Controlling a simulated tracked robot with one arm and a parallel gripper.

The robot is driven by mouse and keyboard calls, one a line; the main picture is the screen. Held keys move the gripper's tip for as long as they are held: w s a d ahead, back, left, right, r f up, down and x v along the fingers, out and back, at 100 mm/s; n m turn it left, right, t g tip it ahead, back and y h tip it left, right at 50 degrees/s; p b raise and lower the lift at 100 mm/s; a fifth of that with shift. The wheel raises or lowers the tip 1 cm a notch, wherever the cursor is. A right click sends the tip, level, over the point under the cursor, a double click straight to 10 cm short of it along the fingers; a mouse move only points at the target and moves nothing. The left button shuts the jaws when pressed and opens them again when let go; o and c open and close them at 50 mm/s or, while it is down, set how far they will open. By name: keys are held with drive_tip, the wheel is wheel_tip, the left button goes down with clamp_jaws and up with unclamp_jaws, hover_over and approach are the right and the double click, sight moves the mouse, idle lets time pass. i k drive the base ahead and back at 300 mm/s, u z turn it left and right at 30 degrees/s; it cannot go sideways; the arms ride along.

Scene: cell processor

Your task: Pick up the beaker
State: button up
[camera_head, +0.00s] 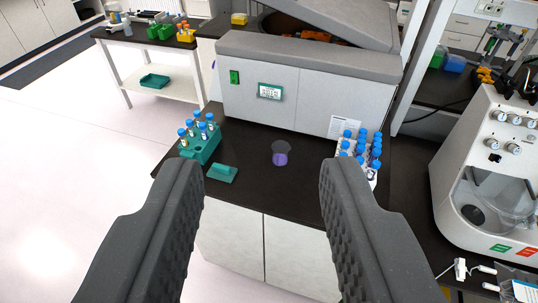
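The beaker (281,155) is a small clear vessel with purple content. It stands upright on the black bench top (256,186), in front of a large grey machine. My gripper (260,185) is wide open and empty, its two dark ridged fingers at the left and right of the lower picture. The beaker appears between the fingertips but farther off, beyond them, and is not touched. Nothing hides it.
A green rack (203,147) of blue-capped tubes and a green block (221,173) stand left of the beaker. A white rack (343,153) of blue-capped tubes stands to the right. The grey machine (306,92) closes off the back. Another white machine (490,170) stands at the far right.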

sight(281, 149)
drive_tip(key=u, duration=0.15)
drive_tip(key=i, duration=0.8)
drive_tip(key=z, duration=0.15)
drive_tip(key=k, duration=0.4)
drive_tip(key=z, duration=0.35)
drive_tip(key=i, duration=1.05)
drive_tip(key=u, duration=0.3)
